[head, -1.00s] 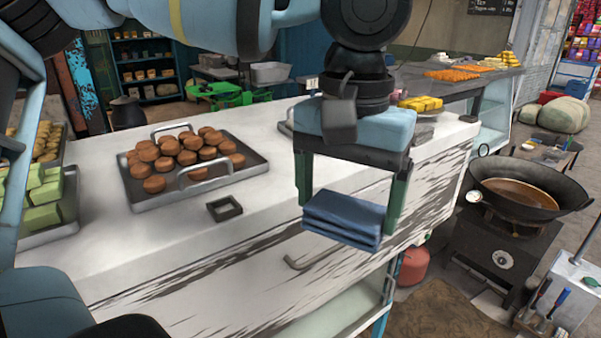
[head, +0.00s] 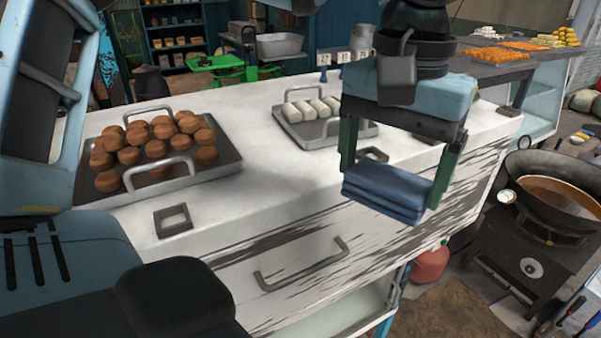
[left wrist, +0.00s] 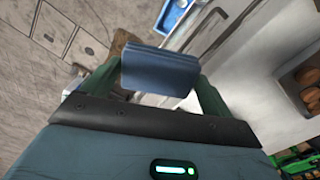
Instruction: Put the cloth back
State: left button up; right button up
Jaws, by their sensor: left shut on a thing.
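The folded dark blue cloth (head: 386,190) is held between the two green fingers of my left gripper (head: 392,180), in the right half of the head view. The gripper points down and is shut on the cloth's two ends. The cloth hangs in front of the white counter's front edge, clear of the floor. In the left wrist view the same cloth (left wrist: 160,70) spans between the fingers. My right gripper is not in view.
The white counter (head: 255,215) carries a tray of brown round sweets (head: 225,158), a tray of white rolls (head: 345,130) and small dark square frames (head: 173,221). A drawer handle (head: 300,268) is on its front. A wok of brown liquid (head: 555,195) stands on a stove at right.

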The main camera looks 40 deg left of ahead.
pick_arm(q)
jog(key=shift+s+a+r, duration=0.15)
jog(key=shift+s+a, duration=0.1)
jog(key=shift+s, duration=0.25)
jog(key=a+p, duration=0.1)
jog(key=a, duration=0.4)
jog(key=a+f+p, duration=0.1)
jog(key=a, duration=0.4)
jog(key=a+p, duration=0.1)
jog(key=a, duration=0.4)
jog(key=shift+s+f, duration=0.2)
jog(key=shift+s, duration=0.1)
jog(key=shift+a, duration=0.25)
jog(key=shift+f, duration=0.15)
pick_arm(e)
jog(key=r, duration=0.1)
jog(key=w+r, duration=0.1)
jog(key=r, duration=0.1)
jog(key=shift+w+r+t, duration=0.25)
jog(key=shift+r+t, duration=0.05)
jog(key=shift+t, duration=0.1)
pick_arm(q)
jog(key=shift+f, duration=1.75)
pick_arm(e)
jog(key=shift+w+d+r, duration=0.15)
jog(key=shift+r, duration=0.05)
pick_arm(q)
jog(key=o, duration=0.7)
jog(key=shift+f, duration=0.1)
